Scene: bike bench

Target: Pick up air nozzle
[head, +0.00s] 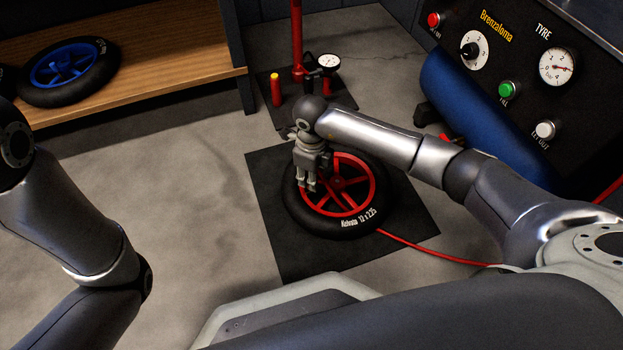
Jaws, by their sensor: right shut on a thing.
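My right gripper (306,186) points down over the left part of a black tyre with a red spoked wheel (352,211). It is shut on the air nozzle, which is too small and too covered by the fingers to make out. A red air hose (430,248) runs along the floor from the right and meets the wheel's lower right edge. The hose's end at the wheel is hidden. My left arm comes in at the left edge, and its gripper is outside the picture.
The wheel lies on a dark mat (275,240). Behind it stand a red floor pump (297,40) with a gauge. A wooden bench (150,75) holds a blue wheel (68,70). A black control panel (520,60) and blue tank (480,120) fill the right. The floor at left is clear.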

